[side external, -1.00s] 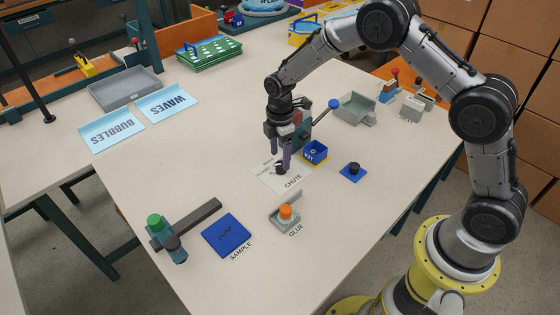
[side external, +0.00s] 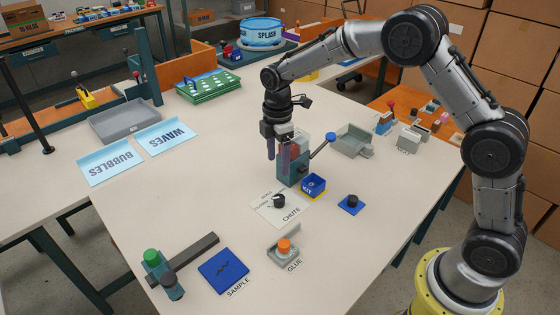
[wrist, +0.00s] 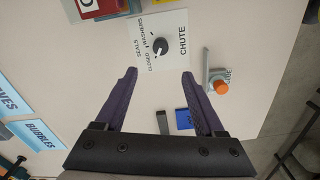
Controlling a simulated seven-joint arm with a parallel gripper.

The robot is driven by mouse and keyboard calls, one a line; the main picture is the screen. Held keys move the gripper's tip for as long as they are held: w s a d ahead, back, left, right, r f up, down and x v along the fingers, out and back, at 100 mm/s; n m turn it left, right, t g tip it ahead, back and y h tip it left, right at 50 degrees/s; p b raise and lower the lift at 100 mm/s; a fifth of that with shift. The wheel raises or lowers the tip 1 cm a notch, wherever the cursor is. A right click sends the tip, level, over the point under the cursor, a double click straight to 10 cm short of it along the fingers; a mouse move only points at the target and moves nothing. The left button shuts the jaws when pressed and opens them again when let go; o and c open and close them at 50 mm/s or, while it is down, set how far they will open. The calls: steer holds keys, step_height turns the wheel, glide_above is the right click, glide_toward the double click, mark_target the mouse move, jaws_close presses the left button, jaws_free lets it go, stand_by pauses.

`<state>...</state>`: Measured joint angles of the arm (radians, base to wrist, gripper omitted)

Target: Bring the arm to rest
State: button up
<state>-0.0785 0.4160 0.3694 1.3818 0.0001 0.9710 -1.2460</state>
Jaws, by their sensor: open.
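My gripper (side external: 278,158) hangs above the table with its two purple fingers spread and nothing between them. In the wrist view my gripper (wrist: 160,80) is open over bare table, short of the chute plate. The white chute plate (side external: 292,212) lies below it and carries a black knob (side external: 279,200). The plate (wrist: 172,60) and knob (wrist: 160,46) also show in the wrist view, with the words seals, washers and closed around the knob. The gripper is apart from the knob.
A teal lever stand (side external: 292,168) and blue kit box (side external: 313,183) stand close by the gripper. The glue holder (side external: 283,254), blue sample pad (side external: 223,270) and green-button fixture (side external: 158,268) are in front. Blue trays (side external: 165,133) lie left. The left-middle table is clear.

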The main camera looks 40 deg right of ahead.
steer(key=s+d+r+t, duration=0.1)
steer(key=s+r+t, duration=0.2)
steer(key=r, duration=1)
steer(key=s+d+r+m+t, duration=0.1)
steer(key=s+d+r+m, duration=0.15)
steer(key=s+r, duration=0.6)
steer(key=s+m+t, duration=0.2)
steer(key=s+m, duration=0.3)
steer(key=s, duration=0.6)
steer(key=s+f+m, duration=0.6)
steer(key=s+m, duration=0.1)
steer(key=s, duration=0.2)
steer(key=shift+d+f+m, duration=0.15)
steer(key=shift+m, duration=0.2)
